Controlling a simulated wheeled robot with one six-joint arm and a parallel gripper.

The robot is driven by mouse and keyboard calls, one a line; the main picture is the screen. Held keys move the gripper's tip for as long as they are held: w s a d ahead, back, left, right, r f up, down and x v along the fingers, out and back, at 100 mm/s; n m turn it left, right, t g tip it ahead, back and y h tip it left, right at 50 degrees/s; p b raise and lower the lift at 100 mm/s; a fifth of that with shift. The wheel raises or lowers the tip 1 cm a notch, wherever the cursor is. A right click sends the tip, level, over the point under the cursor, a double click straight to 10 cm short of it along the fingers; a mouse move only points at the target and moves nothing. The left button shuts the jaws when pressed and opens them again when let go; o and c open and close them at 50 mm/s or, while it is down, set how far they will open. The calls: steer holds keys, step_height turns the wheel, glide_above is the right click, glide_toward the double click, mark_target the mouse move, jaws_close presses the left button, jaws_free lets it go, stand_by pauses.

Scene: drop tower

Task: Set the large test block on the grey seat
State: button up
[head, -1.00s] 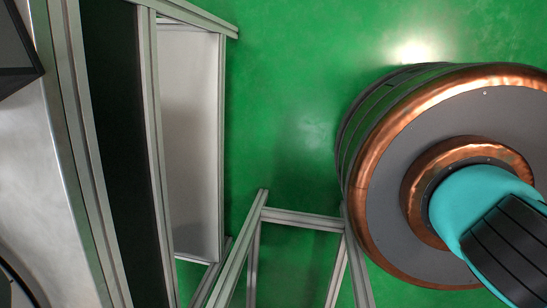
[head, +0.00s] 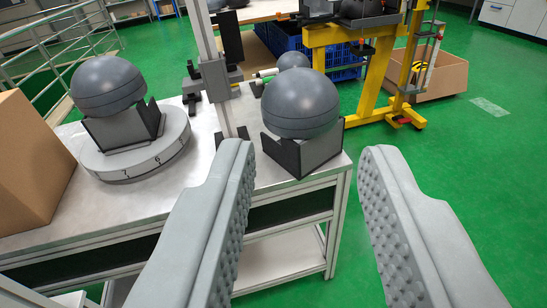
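A large dark grey ball (head: 301,104), which may be the test block, sits on a grey seat (head: 320,152) with black side plates at the table's near right corner. A second large grey ball (head: 107,87) rests on a similar grey seat (head: 118,130) on a round numbered turntable (head: 140,161) at the left. A smaller grey ball (head: 293,61) shows behind the right one. I cannot tell which ball the task names. My gripper (head: 307,155) is open and empty, its two grey ridged fingers apart in front of the table.
A metal table (head: 215,180) carries the seats; a cardboard box (head: 32,165) stands at its left edge. A vertical post (head: 215,75) rises between the balls. A yellow stand (head: 375,90) and an open box (head: 440,75) are behind right. Green floor is clear at right.

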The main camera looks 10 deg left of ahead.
steer(key=w+d+f+m+g, duration=0.2)
steer(key=w+f+m+g, duration=0.2)
steer(key=w+f+m, duration=0.4)
steer(key=m+g+y, duration=0.3)
steer(key=m+y, duration=0.6)
steer(key=m, duration=1)
glide_toward(284, 152)
steer(key=x, duration=0.3)
steer(key=shift+w+a+f, duration=0.1)
steer(key=shift+a+f, duration=0.1)
steer(key=shift+f, duration=0.2)
steer(key=shift+d+x, duration=0.2)
steer(key=shift+x, duration=2.45)
steer(key=shift+w+t, duration=0.1)
steer(key=shift+t, duration=0.2)
jaws_close()
